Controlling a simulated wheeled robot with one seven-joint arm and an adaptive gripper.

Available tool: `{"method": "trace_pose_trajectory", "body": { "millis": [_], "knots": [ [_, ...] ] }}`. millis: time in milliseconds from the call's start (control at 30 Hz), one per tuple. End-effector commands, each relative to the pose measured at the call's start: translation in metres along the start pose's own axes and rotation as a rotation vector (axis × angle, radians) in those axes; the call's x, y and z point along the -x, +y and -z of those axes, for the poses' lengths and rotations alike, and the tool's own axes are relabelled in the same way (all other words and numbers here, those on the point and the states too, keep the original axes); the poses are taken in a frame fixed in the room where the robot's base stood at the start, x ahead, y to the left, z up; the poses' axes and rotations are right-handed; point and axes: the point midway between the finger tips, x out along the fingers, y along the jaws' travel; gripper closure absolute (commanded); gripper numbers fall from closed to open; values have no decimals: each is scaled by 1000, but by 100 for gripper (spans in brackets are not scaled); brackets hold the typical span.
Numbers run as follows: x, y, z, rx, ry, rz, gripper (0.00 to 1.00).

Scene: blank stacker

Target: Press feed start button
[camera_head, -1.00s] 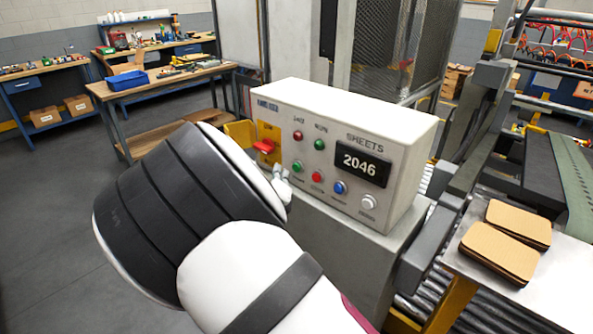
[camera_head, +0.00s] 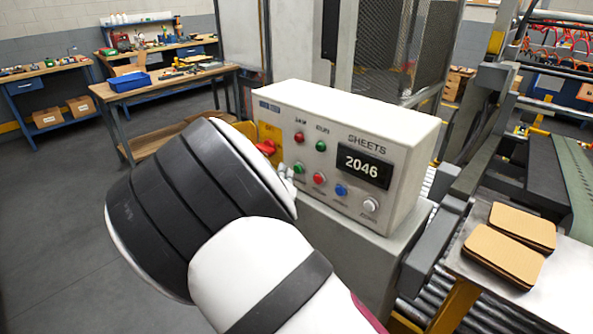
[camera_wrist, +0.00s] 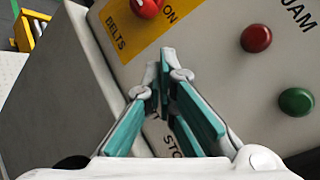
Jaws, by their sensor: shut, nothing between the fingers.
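The white control box (camera_head: 345,112) stands in the middle of the head view. Its lower row has a green button (camera_head: 298,168), a red button (camera_head: 319,178), a blue button (camera_head: 341,189) and a white knob (camera_head: 370,205). My gripper (camera_head: 287,172) is shut and empty, its tips just left of the green button; I cannot tell if they touch. In the wrist view the closed fingertips (camera_wrist: 166,62) point at the panel face, and the fingers hide the lower green button. Part of a "STO" label shows beside them. The small lower labels are too blurred to read in the head view.
A red belts switch (camera_wrist: 147,7) on a yellow plate sits close to my gripper. A red jam light (camera_wrist: 256,38) and a green light (camera_wrist: 296,102) are above the buttons. The display (camera_head: 363,166) reads 2046. Brown sheet stacks (camera_head: 502,253) lie at the right.

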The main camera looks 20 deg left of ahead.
Motion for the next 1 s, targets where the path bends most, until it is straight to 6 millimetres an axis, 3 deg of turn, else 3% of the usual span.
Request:
{"method": "trace_pose_trajectory", "body": {
  "millis": [1000],
  "knots": [
    [-7, -4, 4, 0, 0, 0, 100]
  ]
}}
